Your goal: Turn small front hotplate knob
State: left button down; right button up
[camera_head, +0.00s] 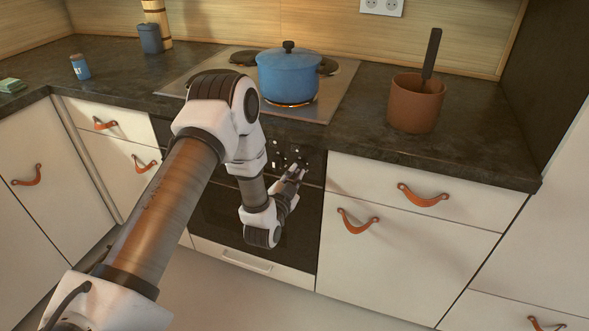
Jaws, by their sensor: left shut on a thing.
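My left gripper (299,167) is at the right part of the dark control panel (312,157) on the oven front. It is shut on a knob there, and its fingers hide most of that knob. Other small knobs (277,148) show just left of the gripper. I cannot tell which hotplate each knob serves. The steel hob (337,88) is set in the counter above the oven. A blue lidded pot (288,76) stands on its front right hotplate (291,104), whose edge glows orange. My right gripper is out of view.
A terracotta pot (416,106) with a dark-handled utensil (431,54) stands right of the hob. White drawers with orange leather pulls (423,196) flank the oven. An oven drawer handle (246,262) is below my wrist.

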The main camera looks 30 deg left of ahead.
pick_arm(q)
jog(key=m+p, duration=0.2)
jog(key=m, duration=0.1)
jog(key=shift+r, duration=0.1)
jog(key=shift+m+p, duration=0.4)
jog(key=shift+m, duration=0.6)
jog(key=c, duration=1.2)
grip_release()
jog(key=shift+d, duration=0.1)
jog(key=shift+f, duration=0.2)
jog(key=v, duration=0.7)
jog(key=shift+s, duration=0.2)
